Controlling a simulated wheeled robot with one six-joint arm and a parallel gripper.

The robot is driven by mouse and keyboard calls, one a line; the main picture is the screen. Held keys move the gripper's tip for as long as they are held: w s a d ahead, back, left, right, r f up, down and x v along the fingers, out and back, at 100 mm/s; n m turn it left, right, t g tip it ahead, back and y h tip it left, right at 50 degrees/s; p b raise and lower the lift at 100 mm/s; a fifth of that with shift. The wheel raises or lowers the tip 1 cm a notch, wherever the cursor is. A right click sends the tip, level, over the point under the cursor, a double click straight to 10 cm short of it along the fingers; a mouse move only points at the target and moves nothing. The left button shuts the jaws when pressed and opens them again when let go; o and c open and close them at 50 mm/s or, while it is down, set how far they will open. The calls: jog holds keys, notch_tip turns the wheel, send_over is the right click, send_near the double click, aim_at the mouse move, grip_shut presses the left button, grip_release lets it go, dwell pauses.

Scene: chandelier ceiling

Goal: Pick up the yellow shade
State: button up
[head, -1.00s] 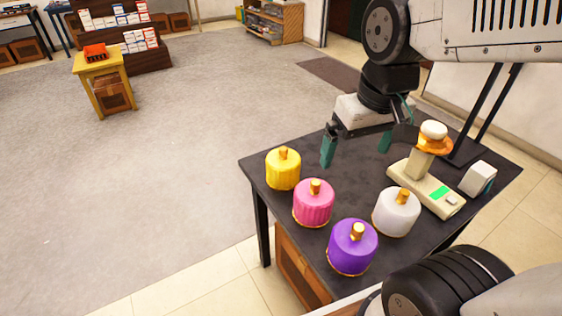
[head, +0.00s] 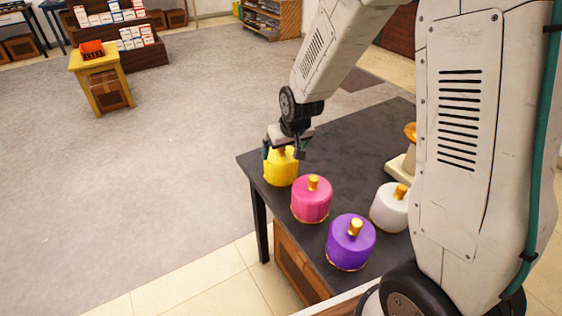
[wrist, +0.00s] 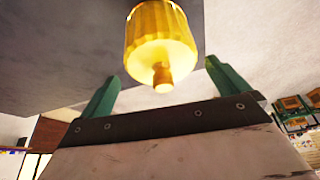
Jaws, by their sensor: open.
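The yellow shade (head: 281,170) stands upright on the dark table (head: 350,135) near its left corner. In the wrist view the yellow shade (wrist: 160,42) shows ahead of the fingers, with its small knob toward the gripper. My gripper (head: 284,156) is over the top of the yellow shade in the head view. Its green fingers stand wide apart in the wrist view (wrist: 157,85), with the shade's knob between them and nothing gripped. Whether a finger touches the shade cannot be told.
A pink shade (head: 311,200), a purple shade (head: 350,243) and a white shade (head: 390,208) stand close by on the table. A cream base (head: 402,166) is partly hidden behind my arm. The table's back middle is clear.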

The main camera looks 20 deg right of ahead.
aim_at(282, 154)
jog(key=x, duration=0.7)
jog(key=shift+w, duration=0.1)
jog(key=shift+c, duration=0.3)
jog(key=shift+r, duration=0.1)
jog(key=c, duration=0.7)
jog(key=shift+o, duration=0.2)
